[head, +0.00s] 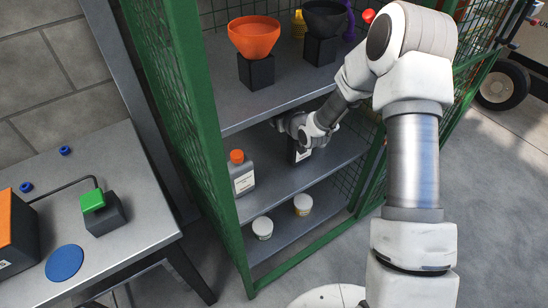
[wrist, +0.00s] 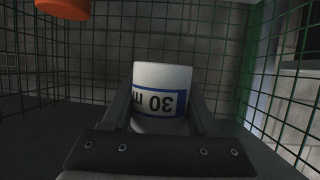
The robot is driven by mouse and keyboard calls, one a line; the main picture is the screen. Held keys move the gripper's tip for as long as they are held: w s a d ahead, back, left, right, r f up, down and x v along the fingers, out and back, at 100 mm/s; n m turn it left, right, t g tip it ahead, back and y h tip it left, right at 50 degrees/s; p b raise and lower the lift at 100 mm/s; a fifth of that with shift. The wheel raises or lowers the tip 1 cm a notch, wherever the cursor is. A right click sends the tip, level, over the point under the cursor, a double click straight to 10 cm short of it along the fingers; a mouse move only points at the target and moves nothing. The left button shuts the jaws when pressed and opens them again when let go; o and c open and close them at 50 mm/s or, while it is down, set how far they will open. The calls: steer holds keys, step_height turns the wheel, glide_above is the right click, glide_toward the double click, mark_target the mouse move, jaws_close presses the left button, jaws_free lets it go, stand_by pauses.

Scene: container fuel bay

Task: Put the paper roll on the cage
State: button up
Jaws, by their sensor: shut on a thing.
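The paper roll (wrist: 162,85) is a white cylinder with a blue-edged label reading "30 m" upside down, seen in the wrist view. My gripper (wrist: 160,108) is shut on it, one finger on each side. The cage (head: 215,160) has a green frame, mesh sides and grey shelves. In the head view my gripper (head: 299,150) is inside the cage, over the middle shelf (head: 270,187). The roll is mostly hidden there by my arm and gripper. I cannot tell whether the roll touches the shelf.
A grey bottle (head: 241,181) with an orange cap stands left of my gripper. Orange (head: 255,38) and black (head: 325,17) funnels sit on the upper shelf. Two white jars (head: 263,228) (head: 302,204) stand on the lower shelf. A grey table (head: 137,220) is at left.

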mark_target(264, 157)
steer(key=w+a+f+n+y+b, duration=0.1)
steer(key=w+a+f+b, duration=0.2)
steer(key=a, duration=0.1)
steer(key=shift+g, duration=0.4)
steer(key=f+b, duration=0.2)
steer(key=f, duration=0.6)
steer(key=f+b, duration=0.3)
steer(key=f, duration=0.6)
steer(key=shift+w+d+f, duration=0.1)
steer(key=shift+w, duration=0.1)
steer(key=shift+f+b, duration=0.4)
steer(key=shift+b, duration=0.1)
steer(key=shift+s+f, duration=0.1)
